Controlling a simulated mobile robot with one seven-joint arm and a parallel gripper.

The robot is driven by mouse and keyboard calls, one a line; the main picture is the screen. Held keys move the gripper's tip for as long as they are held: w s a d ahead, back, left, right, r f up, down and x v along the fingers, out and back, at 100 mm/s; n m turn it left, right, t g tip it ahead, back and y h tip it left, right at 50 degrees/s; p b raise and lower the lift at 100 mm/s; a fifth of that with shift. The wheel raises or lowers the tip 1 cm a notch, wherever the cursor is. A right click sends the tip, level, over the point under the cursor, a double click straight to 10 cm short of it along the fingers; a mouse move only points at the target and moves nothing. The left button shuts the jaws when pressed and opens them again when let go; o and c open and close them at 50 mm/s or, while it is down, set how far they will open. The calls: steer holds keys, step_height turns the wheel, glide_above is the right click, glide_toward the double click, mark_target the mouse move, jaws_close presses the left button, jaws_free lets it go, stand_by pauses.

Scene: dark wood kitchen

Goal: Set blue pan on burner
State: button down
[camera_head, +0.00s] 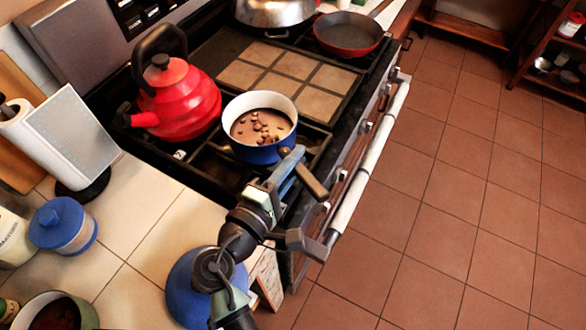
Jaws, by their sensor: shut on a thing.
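The blue pan (260,150) has a white inside and holds brown contents with several darker lumps on top. It is at the near end of the black stove (205,165), over or on the front burner grate; I cannot tell whether its base touches the grate. My gripper (290,165) is at the pan's near right side, shut on the pan, apparently at its handle. The fingertips and the exact grip are partly hidden by the gripper body. The burner under the pan is mostly hidden.
A red kettle (178,97) stands close left of the pan. A tiled section (285,75) lies behind it, with a red frying pan (348,34) and a metal lid (274,8) beyond. A blue-lidded jar (62,226) stands on the tiled counter. The floor at right is clear.

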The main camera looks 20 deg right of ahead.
steer(key=shift+f, duration=1.9)
steer(key=c, duration=0.8)
jaws_free()
steer(key=shift+f, duration=0.15)
